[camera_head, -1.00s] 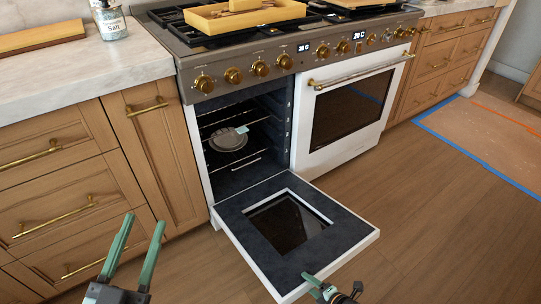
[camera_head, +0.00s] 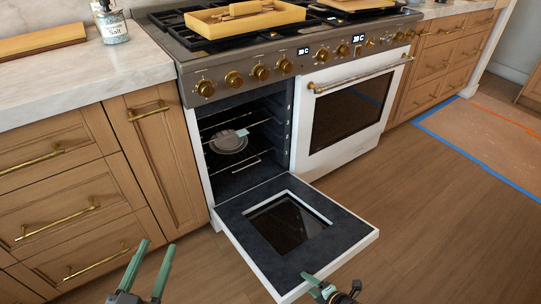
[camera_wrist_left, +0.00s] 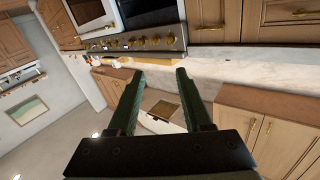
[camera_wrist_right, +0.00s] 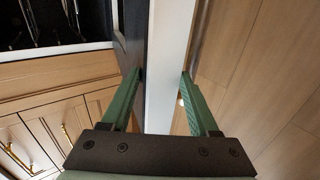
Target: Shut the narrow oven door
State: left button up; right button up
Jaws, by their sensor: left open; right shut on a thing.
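The narrow oven door (camera_head: 232,230) is folded down, open and roughly level, below the narrow oven cavity (camera_head: 245,140) at the left of the range. It has a dark inner face, a glass window and a white edge. My right gripper (camera_head: 308,279) is at the door's outer edge, and in the right wrist view (camera_wrist_right: 160,75) its fingers lie on both sides of the white door edge (camera_wrist_right: 168,60). My left gripper (camera_head: 154,248) is open and empty, left of the door and in front of the drawers. It also shows in the left wrist view (camera_wrist_left: 158,75).
A round metal dish (camera_head: 228,141) sits on a rack inside the narrow oven. The wide oven door (camera_head: 345,108) beside it is shut. Wooden drawers (camera_head: 65,210) stand at the left. The wooden floor (camera_head: 430,220) at the right is clear.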

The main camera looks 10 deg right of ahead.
jog(key=shift+w+a+r+p, duration=0.25)
jog(key=shift+w+r+p, duration=0.2)
jog(key=shift+r, duration=0.2)
jog(key=shift+r+p, duration=0.3)
jog(key=shift+w+a+r+p, duration=0.15)
jog(key=shift+w+r+p, duration=0.1)
jog(key=shift+r+p, duration=0.35)
jog(key=shift+r, duration=0.25)
jog(key=shift+w+r+p, duration=0.1)
jog(key=shift+r+p, duration=0.05)
jog(key=shift+p, duration=0.3)
pick_arm(q)
jog(key=s+f+n+g+y, duration=0.1)
jog(key=s+f+g, duration=0.3)
jog(key=f, duration=0.4)
jog(key=s+f+n+g, duration=0.1)
jog(key=s+f+g, duration=0.3)
jog(key=f, duration=0.5)
jog(key=shift+s+d+f+g+y, duration=0.2)
jog(key=shift+s+g+y, duration=0.1)
jog(key=shift+y, duration=0.1)
